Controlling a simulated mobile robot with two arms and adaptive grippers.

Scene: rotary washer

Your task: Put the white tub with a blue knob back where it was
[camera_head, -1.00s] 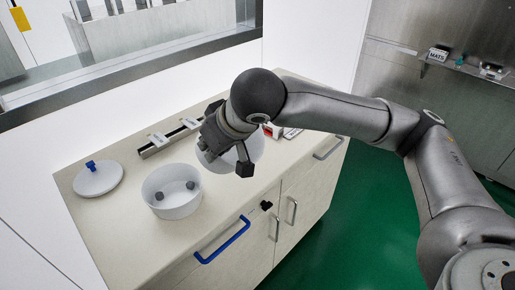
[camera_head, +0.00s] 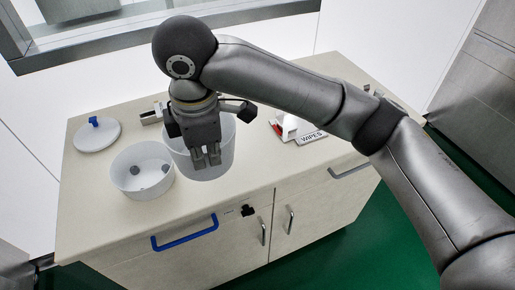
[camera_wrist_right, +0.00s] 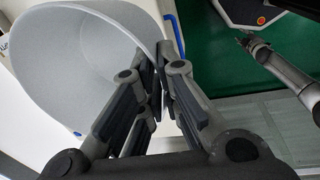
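The larger white tub (camera_head: 222,166) stands on the counter, partly hidden by my right gripper. In the right wrist view the tub (camera_wrist_right: 75,50) fills the left side, its inside facing the camera, with a small blue spot low on it. My right gripper (camera_head: 206,159) points down at the tub's near side. In the wrist view its fingertips (camera_wrist_right: 159,62) overlap the tub's right rim; I cannot tell whether they grip the wall. A flat white lid with a blue knob (camera_head: 97,136) lies at the counter's left.
A smaller white tub (camera_head: 130,186) with grey pieces inside stands left of the larger tub. A holder labelled WIPES (camera_head: 311,138) is to the right. A blue handle (camera_head: 185,238) projects from the cabinet front. The counter's left front is bare.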

